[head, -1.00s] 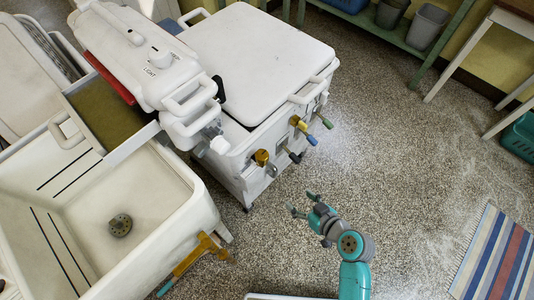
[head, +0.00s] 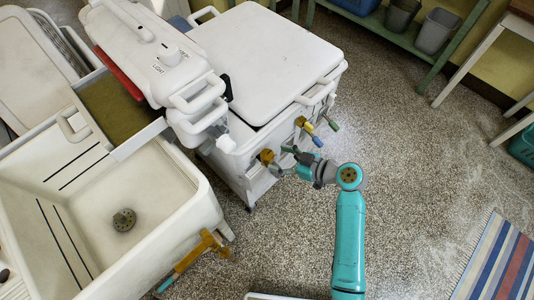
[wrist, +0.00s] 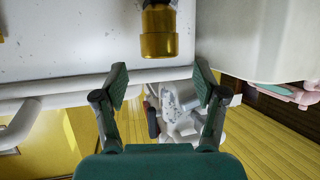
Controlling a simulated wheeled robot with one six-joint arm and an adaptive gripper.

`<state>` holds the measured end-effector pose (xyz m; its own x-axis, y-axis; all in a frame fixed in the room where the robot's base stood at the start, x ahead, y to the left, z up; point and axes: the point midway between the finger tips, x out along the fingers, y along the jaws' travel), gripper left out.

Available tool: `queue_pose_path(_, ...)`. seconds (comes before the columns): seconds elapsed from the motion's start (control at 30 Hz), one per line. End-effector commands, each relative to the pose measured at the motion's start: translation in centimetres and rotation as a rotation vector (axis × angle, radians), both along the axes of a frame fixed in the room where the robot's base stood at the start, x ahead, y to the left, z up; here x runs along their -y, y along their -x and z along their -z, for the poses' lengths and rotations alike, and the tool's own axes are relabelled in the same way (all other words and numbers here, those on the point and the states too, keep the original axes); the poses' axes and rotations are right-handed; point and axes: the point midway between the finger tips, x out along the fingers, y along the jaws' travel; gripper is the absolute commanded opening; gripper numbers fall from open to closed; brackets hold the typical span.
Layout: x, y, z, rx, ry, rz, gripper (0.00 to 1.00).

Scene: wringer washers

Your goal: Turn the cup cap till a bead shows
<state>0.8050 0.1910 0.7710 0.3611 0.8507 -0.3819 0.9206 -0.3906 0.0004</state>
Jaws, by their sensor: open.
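A brass-coloured cap (wrist: 159,31) hangs at the top middle of the wrist view, against the white washer body. In the head view a brass fitting (head: 267,156) sticks out of the washer's side; I take it for the same cap. No bead shows on it. My gripper (head: 284,160) is close to the right of this fitting in the head view. In the wrist view my gripper (wrist: 160,76) has its two fingers spread apart, with nothing held. The cap is above the gap between the fingertips, not gripped.
The white washer (head: 265,60) has several coloured handles on its side, including a blue one (head: 317,141) and a green one (head: 333,126), right of my gripper.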

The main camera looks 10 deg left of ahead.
Motion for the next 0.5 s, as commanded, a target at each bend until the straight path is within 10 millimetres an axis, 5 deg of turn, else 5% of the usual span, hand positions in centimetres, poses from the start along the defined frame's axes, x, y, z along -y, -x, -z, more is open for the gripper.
queue_pose_path(0.2, -3.1, -1.3, 1.4, 0.000, 0.001, -0.001, 0.71)
queue_pose_path(0.5, -4.7, -2.0, 2.2, -0.001, 0.001, 0.000, 0.71)
